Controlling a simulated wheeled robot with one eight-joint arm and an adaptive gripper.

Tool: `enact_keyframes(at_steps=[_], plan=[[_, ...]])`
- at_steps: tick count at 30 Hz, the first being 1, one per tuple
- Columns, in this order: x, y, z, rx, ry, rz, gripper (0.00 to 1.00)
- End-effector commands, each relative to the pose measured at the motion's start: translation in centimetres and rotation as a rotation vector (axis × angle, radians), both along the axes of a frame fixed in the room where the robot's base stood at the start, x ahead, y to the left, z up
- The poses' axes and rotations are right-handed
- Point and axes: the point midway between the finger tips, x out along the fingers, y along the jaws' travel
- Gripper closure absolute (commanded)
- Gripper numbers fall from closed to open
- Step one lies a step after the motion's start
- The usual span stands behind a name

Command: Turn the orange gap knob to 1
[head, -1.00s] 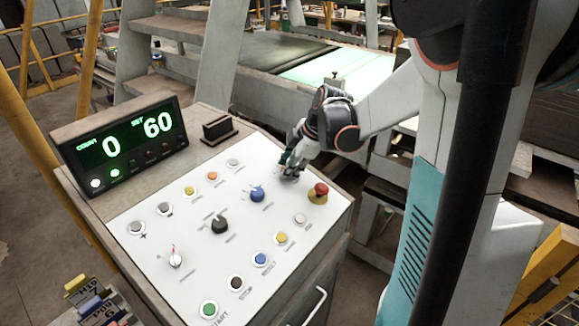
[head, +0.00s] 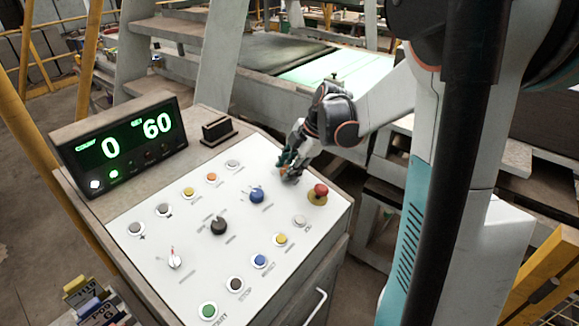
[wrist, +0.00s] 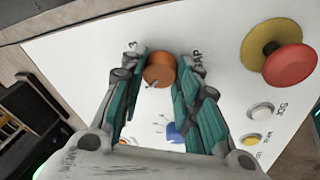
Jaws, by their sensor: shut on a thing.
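The orange gap knob shows in the wrist view (wrist: 160,70) between my gripper's fingertips, with part of the words "GAP" and a "3" on the white panel beside it. My gripper (wrist: 158,78) is shut on the knob, one teal finger on each side. In the head view my gripper (head: 288,172) is at the upper right of the white panel, and its fingers hide most of the knob. I cannot read the knob's pointer or the number 1.
The red emergency button (head: 319,190) on its yellow base stands close to the right of my gripper. A blue knob (head: 256,194) is to its left, and a black knob (head: 218,226) farther left. The display (head: 122,146) reads 0 and 60.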

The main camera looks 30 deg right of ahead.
Motion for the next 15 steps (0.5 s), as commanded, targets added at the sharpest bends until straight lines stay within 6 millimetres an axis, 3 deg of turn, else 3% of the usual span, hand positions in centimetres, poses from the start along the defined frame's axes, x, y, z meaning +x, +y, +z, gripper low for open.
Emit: enact_keyframes(at_steps=[2,3,6,15], plan=[[-0.05,0.03,-0.06,0.000,0.001,0.001,0.94],[-0.05,0.02,-0.06,0.000,0.002,0.001,0.68],[-0.03,0.03,-0.05,0.000,0.001,0.000,0.50],[-0.02,0.01,0.01,0.000,0.000,-0.001,0.50]])
